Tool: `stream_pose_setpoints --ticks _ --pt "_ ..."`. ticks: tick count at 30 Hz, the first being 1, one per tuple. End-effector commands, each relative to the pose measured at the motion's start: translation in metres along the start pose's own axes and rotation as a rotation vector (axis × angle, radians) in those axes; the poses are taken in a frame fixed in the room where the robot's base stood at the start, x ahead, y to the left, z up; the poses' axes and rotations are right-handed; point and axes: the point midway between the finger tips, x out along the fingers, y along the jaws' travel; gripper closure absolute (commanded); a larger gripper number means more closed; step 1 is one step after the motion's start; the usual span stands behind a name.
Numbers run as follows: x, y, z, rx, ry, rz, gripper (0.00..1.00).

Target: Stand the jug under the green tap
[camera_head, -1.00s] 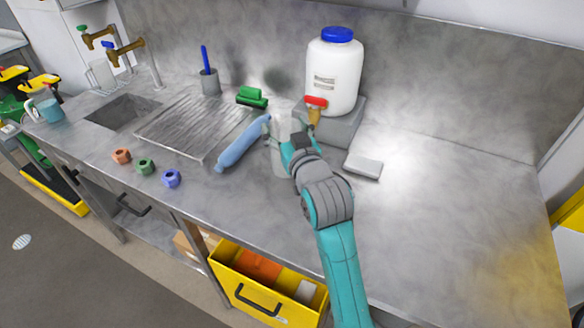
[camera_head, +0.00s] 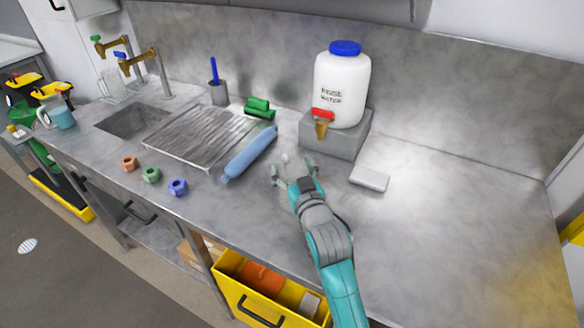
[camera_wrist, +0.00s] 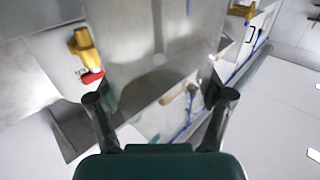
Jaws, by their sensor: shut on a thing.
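My gripper (camera_head: 293,165) is over the counter, left of the white container's plinth, its fingers apart around something pale and see-through. In the wrist view, a large clear grey body, which looks like the jug (camera_wrist: 150,45), fills the space between my fingers (camera_wrist: 160,98). Its outline is faint in the head view, so I cannot tell its tilt or whether its base touches the counter. The green tap (camera_head: 97,39) is at the far left above the sink, beside the blue tap (camera_head: 120,55). Another clear vessel (camera_head: 112,86) stands behind the sink, below the taps.
The white container (camera_head: 342,88) with a red-handled tap (camera_head: 322,117) stands on a grey plinth (camera_head: 345,141). A blue bottle (camera_head: 250,153) lies left of my gripper, beside the drainer (camera_head: 190,138). Several coloured nuts line the front. A blue mug-like vessel (camera_head: 60,116) is far left.

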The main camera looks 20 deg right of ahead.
Motion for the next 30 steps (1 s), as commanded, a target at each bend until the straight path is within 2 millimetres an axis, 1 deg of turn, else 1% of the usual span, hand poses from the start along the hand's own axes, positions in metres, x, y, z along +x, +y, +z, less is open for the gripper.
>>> stream_pose_setpoints --ticks 2,3,5,17,19,23,30 --pt "0.0 0.0 0.002 0.0 -0.001 0.0 0.76" --pt "0.0 0.0 0.003 0.0 -0.001 0.0 0.16" --pt "0.0 0.0 0.002 0.0 -0.001 0.0 0.01" --pt "0.0 0.0 -0.001 0.0 0.0 0.0 0.0" --pt "-0.004 0.0 0.0 0.0 -0.002 0.0 0.0" --pt "-0.022 0.0 0.001 0.0 -0.003 0.0 0.0" --pt "-0.068 0.0 0.001 -0.001 -0.003 0.0 0.0"
